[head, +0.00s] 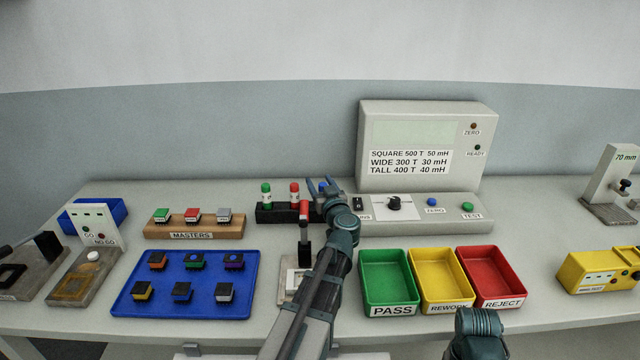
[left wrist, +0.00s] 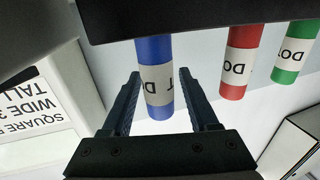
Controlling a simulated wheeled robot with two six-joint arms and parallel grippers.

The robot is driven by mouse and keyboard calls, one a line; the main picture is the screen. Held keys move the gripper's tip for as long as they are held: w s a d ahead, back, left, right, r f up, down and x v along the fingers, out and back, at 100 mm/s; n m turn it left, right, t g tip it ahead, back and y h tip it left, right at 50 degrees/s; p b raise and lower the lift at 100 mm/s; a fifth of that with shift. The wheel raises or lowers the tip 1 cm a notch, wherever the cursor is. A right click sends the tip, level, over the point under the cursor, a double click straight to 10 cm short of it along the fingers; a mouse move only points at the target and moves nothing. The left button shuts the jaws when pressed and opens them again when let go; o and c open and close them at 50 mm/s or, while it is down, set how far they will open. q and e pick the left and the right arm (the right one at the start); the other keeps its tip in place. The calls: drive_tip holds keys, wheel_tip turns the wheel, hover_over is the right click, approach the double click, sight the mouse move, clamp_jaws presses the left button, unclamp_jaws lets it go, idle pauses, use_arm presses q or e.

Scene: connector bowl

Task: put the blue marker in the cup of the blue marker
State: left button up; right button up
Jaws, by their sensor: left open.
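The blue marker (left wrist: 155,60) stands in the black holder (head: 274,215), at the right end of a row with a red marker (head: 294,193) and a green marker (head: 266,194). In the head view my left gripper mostly covers the blue marker. My left gripper (head: 324,182) is open, with its fingers around the blue marker. In the left wrist view the marker stands between the two fingers (left wrist: 158,78), with a gap visible on each side. The holder shows there as a dark bar (left wrist: 200,20). No separate cup for the blue marker can be made out. My right gripper's fingers are not visible.
A grey tester (head: 430,190) stands right of the holder. Green (head: 388,270), yellow (head: 438,265) and red (head: 488,262) bins are at front right. A blue tray (head: 135,290) with several connectors is at left.

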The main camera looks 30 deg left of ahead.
use_arm(q)
drive_tip(key=v, duration=1.2)
drive_tip(key=shift+s+r, duration=0.1)
drive_tip(key=shift+r, duration=0.05)
